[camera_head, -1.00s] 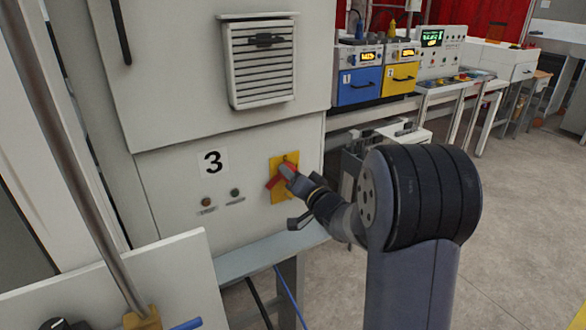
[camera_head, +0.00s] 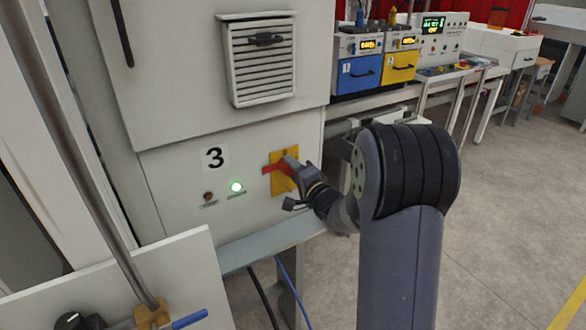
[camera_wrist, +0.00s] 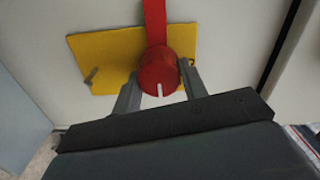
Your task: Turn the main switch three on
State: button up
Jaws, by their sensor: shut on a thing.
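In the head view the handle lies nearly level, pointing left. In the wrist view the red handle (camera_wrist: 158,72) sits between the two fingers, with its arm running up out of the picture across the yellow plate (camera_wrist: 105,55). My gripper (camera_wrist: 160,88) is shut on the red handle; it also shows in the head view (camera_head: 294,164).
A dark reddish lamp (camera_head: 208,197) is beside the green one. A vented panel (camera_head: 262,85) is above. A grey ledge (camera_head: 262,247) runs below the cabinet front. Blue (camera_head: 357,78) and yellow (camera_head: 400,68) units stand on a bench behind. Floor at the right is clear.

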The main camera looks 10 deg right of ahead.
dwell(0.4)
jog(key=o, duration=1)
jog(key=b+v, duration=0.2)
jog(key=v, duration=0.8)
jog(key=shift+s+d+b, duration=0.15)
jog(key=shift+s+b, duration=0.25)
jog(key=shift+w, duration=0.1)
jog(key=p+x, duration=0.2)
jog(key=x, duration=0.9)
jog(key=shift+p, duration=0.4)
